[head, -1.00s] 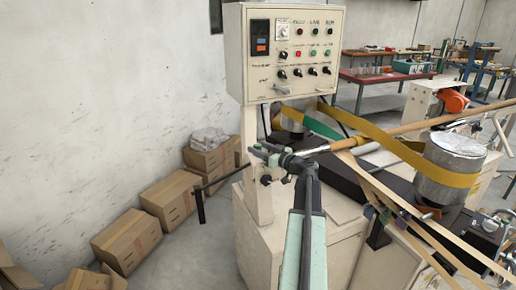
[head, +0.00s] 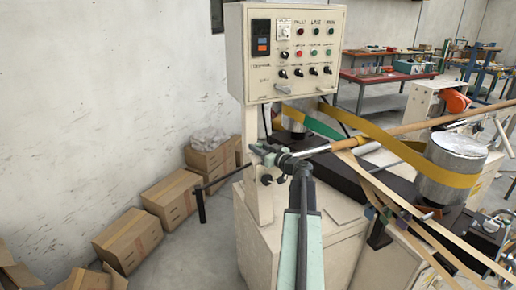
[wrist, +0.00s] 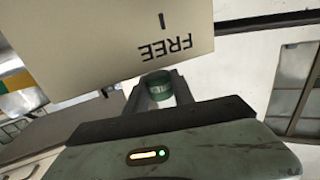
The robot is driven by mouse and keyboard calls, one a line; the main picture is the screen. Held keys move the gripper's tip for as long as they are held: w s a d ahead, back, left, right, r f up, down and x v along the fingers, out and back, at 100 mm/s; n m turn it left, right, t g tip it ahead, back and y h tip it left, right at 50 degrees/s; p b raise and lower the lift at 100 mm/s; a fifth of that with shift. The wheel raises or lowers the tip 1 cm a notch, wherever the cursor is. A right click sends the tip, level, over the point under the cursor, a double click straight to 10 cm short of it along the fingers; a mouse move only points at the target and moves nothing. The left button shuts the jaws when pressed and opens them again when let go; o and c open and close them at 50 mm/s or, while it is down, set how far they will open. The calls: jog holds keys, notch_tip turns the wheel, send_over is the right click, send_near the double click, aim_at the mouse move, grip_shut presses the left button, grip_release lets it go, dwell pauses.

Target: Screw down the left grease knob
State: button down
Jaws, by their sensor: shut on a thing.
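A small green ribbed knob (wrist: 160,86) sits between the two dark fingers of my gripper (wrist: 157,92) in the wrist view. The fingers are shut on its sides. I take it for the left grease knob. In the head view my gripper (head: 264,153) reaches the column under the control panel, and the knob cannot be made out behind the fingers and wrist.
A beige panel (wrist: 120,40) with upside-down "FREE" lettering is close to the fingers in the wrist view. The control box (head: 290,50) hangs above my gripper. A long wooden rod (head: 400,132) and yellow belt (head: 405,155) lie to the right. Cardboard boxes (head: 130,235) line the wall.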

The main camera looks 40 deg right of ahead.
jog(key=m+g+h, duration=0.1)
jog(key=m+h, duration=0.2)
jog(key=h, duration=0.1)
jog(key=shift+a+h, duration=0.15)
jog(key=shift+h, duration=0.25)
jog(key=shift+m+g+h, duration=0.6)
jog(key=shift+m+h, duration=0.3)
jog(key=shift+h, duration=0.3)
jog(key=c, duration=1.1)
grip_release()
